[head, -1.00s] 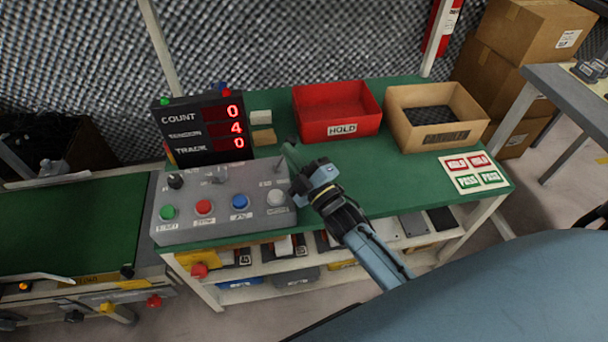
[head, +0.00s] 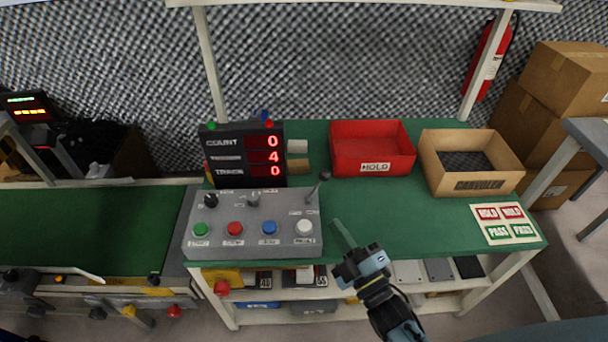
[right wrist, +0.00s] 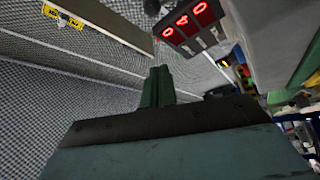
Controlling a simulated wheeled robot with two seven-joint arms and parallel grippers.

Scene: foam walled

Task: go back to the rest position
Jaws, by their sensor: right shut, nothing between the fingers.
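My right gripper (head: 341,232) is shut and empty. In the head view it is over the front part of the green bench (head: 420,212), to the right of the grey control box (head: 250,240) and apart from it. Its shut green fingers also show in the right wrist view (right wrist: 158,86). The control box carries green, red, blue and white buttons and a small lever (head: 315,187) at its right end. The counter display (head: 242,155) behind it reads 0, 4, 0. My left gripper is not in view.
A red HOLD bin (head: 373,160) and a cardboard box (head: 475,185) stand at the back of the bench. A label sheet (head: 505,224) lies at the right. A conveyor (head: 80,225) is at the left. Bench posts rise behind. The bench middle is clear.

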